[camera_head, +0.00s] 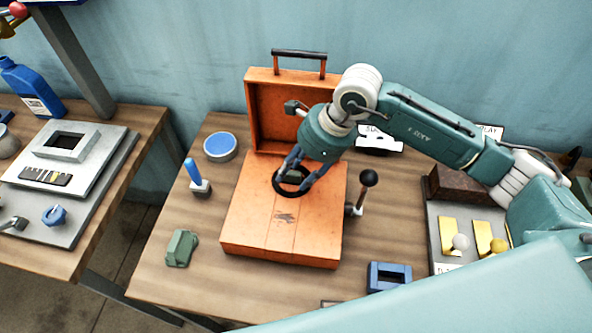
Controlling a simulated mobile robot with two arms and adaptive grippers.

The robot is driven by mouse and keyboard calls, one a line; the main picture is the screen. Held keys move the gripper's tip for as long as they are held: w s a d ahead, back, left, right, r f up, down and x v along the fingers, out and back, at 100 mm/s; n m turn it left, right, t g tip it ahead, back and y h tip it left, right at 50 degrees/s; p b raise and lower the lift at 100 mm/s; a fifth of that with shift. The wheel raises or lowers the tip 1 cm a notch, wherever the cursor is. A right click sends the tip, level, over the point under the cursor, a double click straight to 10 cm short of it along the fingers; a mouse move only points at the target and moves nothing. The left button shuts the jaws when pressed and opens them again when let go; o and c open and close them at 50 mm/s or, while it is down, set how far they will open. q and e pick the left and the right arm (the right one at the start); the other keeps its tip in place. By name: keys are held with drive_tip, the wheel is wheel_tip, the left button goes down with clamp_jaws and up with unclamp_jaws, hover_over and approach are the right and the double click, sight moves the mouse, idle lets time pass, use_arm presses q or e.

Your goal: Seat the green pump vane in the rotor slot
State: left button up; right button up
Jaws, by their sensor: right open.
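A small dark green block (181,248) lies on the wooden table at the front left, left of the orange case; it may be the pump vane, but I cannot be sure. An orange case (250,225) stands on the table with its lid raised at the back. A black ring (291,192) sits on the case's flat top; whether it is the rotor is not clear, and no slot can be made out. My right gripper (293,179) points down over this ring with its fingers apart. I cannot tell whether it touches the ring. My left gripper is not in view.
A blue-topped round tin (220,147) and a blue-handled tool (197,178) stand left of the case. A black-knobbed lever (362,190) is at its right side. A blue block (389,277) lies front right. The table's front left is mostly clear.

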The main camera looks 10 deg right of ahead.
drive_tip(key=shift+r, duration=0.1)
drive_tip(key=shift+d+r, duration=0.2)
drive_tip(key=shift+r, duration=0.1)
drive_tip(key=b+v, duration=0.3)
drive_tip(key=v, duration=0.8)
drive_tip(key=shift+b, duration=0.3)
drive_tip(key=shift+r, duration=0.15)
